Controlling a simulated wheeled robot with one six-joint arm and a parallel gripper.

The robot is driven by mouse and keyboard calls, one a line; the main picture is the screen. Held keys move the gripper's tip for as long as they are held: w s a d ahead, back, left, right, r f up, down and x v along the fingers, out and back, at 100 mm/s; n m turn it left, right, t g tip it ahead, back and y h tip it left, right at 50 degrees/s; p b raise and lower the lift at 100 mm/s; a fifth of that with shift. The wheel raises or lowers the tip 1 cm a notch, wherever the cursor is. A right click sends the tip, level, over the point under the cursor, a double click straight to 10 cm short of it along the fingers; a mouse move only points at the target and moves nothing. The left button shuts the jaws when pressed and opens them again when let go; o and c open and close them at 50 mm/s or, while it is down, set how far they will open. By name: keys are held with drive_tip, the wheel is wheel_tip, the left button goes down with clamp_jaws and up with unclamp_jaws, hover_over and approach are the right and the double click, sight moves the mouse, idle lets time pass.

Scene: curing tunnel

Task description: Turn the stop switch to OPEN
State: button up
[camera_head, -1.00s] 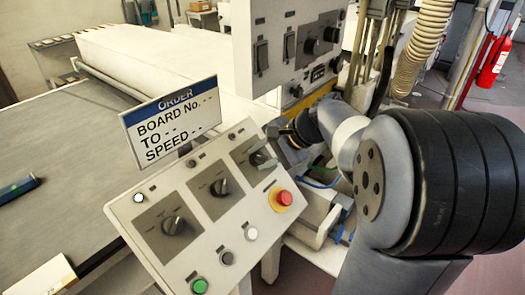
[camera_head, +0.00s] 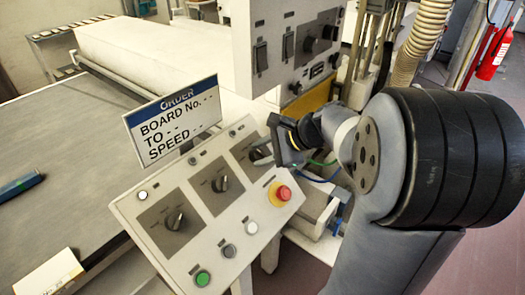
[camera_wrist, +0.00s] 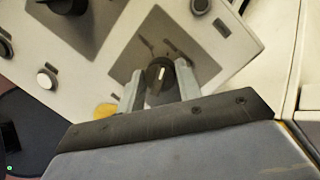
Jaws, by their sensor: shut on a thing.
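A sloping control panel (camera_head: 206,252) carries several black rotary knobs on grey plates. The knob at its far right end, which I take for the stop switch (camera_wrist: 158,73), sits between the two pale fingers of my gripper (camera_wrist: 159,84). The gripper is shut on it, with a finger on each side. The knob's light pointer line points up and slightly right in the wrist view. In the head view my gripper (camera_head: 264,155) reaches the panel from the right and partly covers the switch (camera_head: 259,153). The position labels are too small to read.
A red emergency button (camera_head: 283,193) on a yellow ring sits just below the gripper. White, grey and green buttons (camera_head: 202,278) line the panel's front edge. An order sign (camera_head: 175,118) stands behind the panel. A taller switch box (camera_head: 285,50) rises behind the arm.

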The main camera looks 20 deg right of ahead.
drive_tip(key=o, duration=1)
drive_tip(key=shift+c, duration=0.2)
drive_tip(key=v, duration=1.1)
drive_tip(key=shift+b, duration=0.35)
drive_tip(key=shift+w+a+f, duration=0.1)
drive_tip(key=shift+f, duration=0.05)
drive_tip(key=x, duration=1)
drive_tip(key=shift+w+a+f+p, duration=0.15)
drive_tip(key=shift+a+f+p, duration=0.05)
drive_tip(key=shift+p, duration=0.15)
